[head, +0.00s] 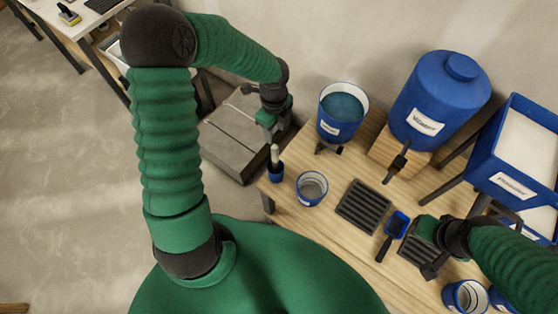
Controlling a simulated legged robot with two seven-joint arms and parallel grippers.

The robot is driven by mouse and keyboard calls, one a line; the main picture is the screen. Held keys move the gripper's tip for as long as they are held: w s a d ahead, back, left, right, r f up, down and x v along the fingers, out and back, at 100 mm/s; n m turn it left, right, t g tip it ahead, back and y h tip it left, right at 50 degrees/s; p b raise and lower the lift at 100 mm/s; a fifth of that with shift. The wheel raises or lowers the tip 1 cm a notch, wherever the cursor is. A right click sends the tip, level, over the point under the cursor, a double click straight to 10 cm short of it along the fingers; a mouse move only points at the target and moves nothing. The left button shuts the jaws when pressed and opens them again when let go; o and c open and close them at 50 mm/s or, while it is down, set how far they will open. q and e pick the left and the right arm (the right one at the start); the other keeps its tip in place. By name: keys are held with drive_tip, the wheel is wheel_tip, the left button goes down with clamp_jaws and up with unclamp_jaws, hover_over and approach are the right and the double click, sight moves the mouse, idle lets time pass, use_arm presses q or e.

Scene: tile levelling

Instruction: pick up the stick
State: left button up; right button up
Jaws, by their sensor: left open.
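The stick (275,154) is pale and stands upright in a small blue holder (276,173) at the left edge of the wooden table. Its lower part is hidden in the holder. My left gripper (269,132) is open just above the stick's top, pointing down; I cannot tell whether its fingers are around the tip. My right gripper (424,236) is low over the right part of the table, beside a blue scoop; its fingers are too small and dark to read.
On the table (290,228) are a water bucket (340,119), a smaller cup (311,188), a black ribbed tray (363,206) and the blue scoop (397,223). A blue water barrel (436,95) and powder bin (515,150) stand right. Grey slabs (232,140) lie left.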

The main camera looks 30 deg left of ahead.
use_arm(q)
hover_over(275, 153)
drive_tip(key=w+a, duration=0.1)
wheel_tip(275, 153, down, 5)
drive_tip(key=shift+r, duration=0.15)
drive_tip(key=f, duration=0.8)
drive_tip(key=shift+s+d+f, duration=0.1)
drive_tip(key=shift+d+f, duration=0.15)
drive_tip(key=shift+f, duration=0.05)
drive_tip(key=shift+w+f, duration=0.1)
drive_tip(key=shift+w, duration=0.1)
use_arm(e)
drive_tip(key=shift+s+f, duration=0.15)
drive_tip(key=shift+f, duration=0.1)
use_arm(q)
drive_tip(key=shift+c, duration=0.7)
drive_tip(key=shift+s+a, duration=0.1)
clamp_jaws()
